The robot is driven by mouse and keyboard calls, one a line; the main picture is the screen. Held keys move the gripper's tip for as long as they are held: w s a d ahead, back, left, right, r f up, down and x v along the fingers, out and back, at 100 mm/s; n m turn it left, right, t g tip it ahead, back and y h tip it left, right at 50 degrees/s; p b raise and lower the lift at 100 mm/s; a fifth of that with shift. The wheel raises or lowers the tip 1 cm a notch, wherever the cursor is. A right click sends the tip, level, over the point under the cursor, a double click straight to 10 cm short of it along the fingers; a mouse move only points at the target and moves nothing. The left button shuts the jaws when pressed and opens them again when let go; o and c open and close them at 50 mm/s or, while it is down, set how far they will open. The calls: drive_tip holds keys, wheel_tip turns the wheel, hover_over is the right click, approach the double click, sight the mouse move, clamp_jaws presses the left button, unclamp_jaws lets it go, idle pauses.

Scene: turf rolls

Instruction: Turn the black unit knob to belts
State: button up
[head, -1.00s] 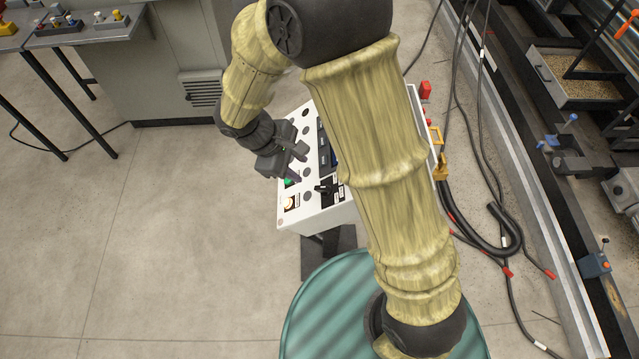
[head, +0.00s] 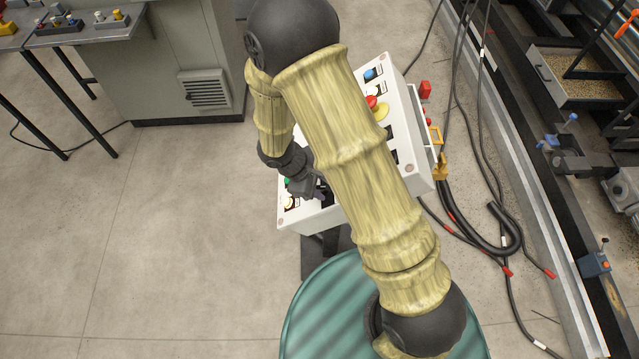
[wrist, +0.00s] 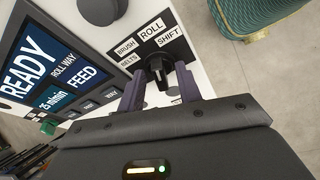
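The black unit knob (wrist: 157,68) is on a black plate with white labels BRUSH, ROLL, SHIFT and BELTS in the wrist view. BELTS (wrist: 128,60) is at the left of the knob. Which label the knob points to is not clear. My gripper (wrist: 158,76) is open, its two purple-grey fingertips on either side of the knob. Whether they touch it I cannot tell. In the head view my gripper (head: 318,193) is at the lower part of the white control box (head: 303,221) and hides the knob.
A lit screen reading READY (wrist: 25,64) is left of the knob in the wrist view. A green button (head: 287,181) and a pale button (head: 289,202) are close to my gripper. A red button (head: 371,102) is higher on the box. Cables (head: 500,228) lie on the floor at right.

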drive_tip(key=shift+c, duration=0.4)
clamp_jaws()
drive_tip(key=shift+r+n+p, duration=0.15)
drive_tip(key=shift+n+p, duration=0.15)
drive_tip(key=shift+p, duration=0.2)
drive_tip(key=shift+n+g+p, duration=0.3)
drive_tip(key=shift+n+p, duration=0.2)
drive_tip(key=shift+p, duration=0.1)
drive_tip(key=n+g+p, duration=0.1)
drive_tip(key=n+p, duration=0.1)
drive_tip(key=p, duration=0.1)
drive_tip(key=shift+w+r+n, duration=0.1)
drive_tip(key=shift+w+n, duration=0.05)
drive_tip(key=shift+n, duration=0.25)
drive_tip(key=n+p, duration=0.2)
drive_tip(key=n+g+p, duration=0.1)
drive_tip(key=n+p, duration=0.1)
drive_tip(key=n, duration=0.1)
drive_tip(key=shift+w, duration=0.2)
drive_tip(key=n, duration=0.1)
drive_tip(key=n+g, duration=0.1)
drive_tip(key=n, duration=0.1)
drive_tip(key=n+h+p, duration=0.1)
drive_tip(key=n, duration=0.1)
drive_tip(key=shift+w+a+f+g, duration=0.1)
drive_tip(key=shift+a+f+g, duration=0.05)
drive_tip(key=shift+f+g, duration=0.2)
